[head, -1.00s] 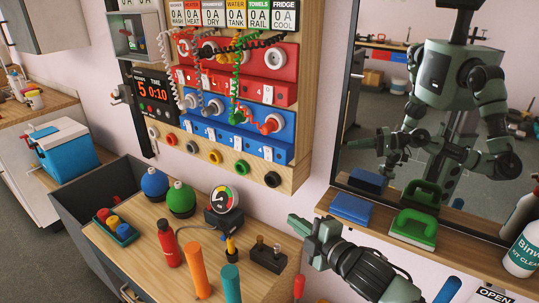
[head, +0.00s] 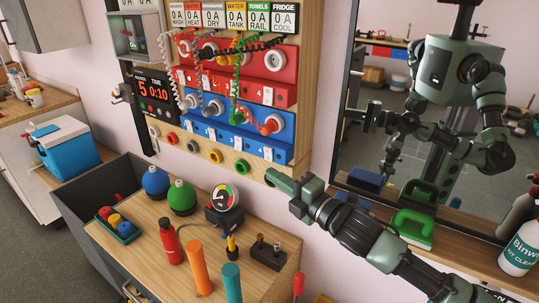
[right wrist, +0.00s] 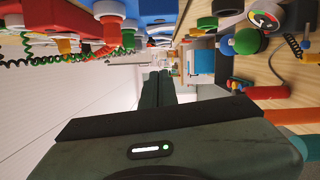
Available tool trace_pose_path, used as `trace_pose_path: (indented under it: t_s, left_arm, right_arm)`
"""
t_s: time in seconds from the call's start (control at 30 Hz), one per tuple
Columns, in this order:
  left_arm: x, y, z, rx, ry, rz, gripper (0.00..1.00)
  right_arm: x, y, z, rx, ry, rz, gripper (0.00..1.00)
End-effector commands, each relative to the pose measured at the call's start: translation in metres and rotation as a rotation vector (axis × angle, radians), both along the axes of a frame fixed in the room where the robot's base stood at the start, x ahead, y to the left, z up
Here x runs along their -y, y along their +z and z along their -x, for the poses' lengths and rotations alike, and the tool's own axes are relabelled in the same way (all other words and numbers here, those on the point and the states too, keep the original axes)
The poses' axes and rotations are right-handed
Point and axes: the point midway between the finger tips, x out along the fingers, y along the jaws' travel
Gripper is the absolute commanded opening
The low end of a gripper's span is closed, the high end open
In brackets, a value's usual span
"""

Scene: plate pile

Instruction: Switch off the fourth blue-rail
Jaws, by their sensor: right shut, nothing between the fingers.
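The blue rail (head: 284,152) is on the wooden wall board, below the red rail. Several sockets and small white switch tabs run along it. The rightmost tab (head: 268,154) is on its lower front, under a red plug (head: 270,125) with a coiled red cord. My right gripper (head: 276,180) is shut and empty, with its tips just below the blue rail's right end, over the board's lower edge. It hides the black knob there. Its fingers (right wrist: 157,88) also show in the right wrist view, beside the blue rail (right wrist: 135,8). My left gripper is not in view.
A side table holds a gauge (head: 224,197), green and blue domes and upright coloured handles, left of my right arm. A mirror (head: 400,150) above a ledge stands to the right, with a green scrubber (head: 413,222) on the ledge. A bottle (head: 520,250) is far right.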

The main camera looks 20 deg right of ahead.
Motion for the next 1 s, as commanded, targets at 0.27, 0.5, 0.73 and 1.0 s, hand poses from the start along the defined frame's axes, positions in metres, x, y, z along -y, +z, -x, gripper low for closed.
trace_pose_path:
  t_s: [0.27, 0.5, 0.73, 1.0]
  left_arm:
    - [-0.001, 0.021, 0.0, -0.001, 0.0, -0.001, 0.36]
    - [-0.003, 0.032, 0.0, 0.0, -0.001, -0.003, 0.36]
    - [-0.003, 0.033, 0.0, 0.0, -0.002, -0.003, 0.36]
    - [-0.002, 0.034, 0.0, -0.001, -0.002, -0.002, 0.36]
  right_arm:
    - [-0.025, 0.007, -0.055, 0.001, 0.0, -0.002, 0.0]
    - [0.003, 0.008, -0.072, 0.0, 0.0, 0.002, 0.0]
    - [0.008, 0.007, -0.075, 0.0, 0.001, 0.0, 0.0]
    - [0.007, 0.007, -0.075, -0.001, 0.001, -0.003, 0.0]
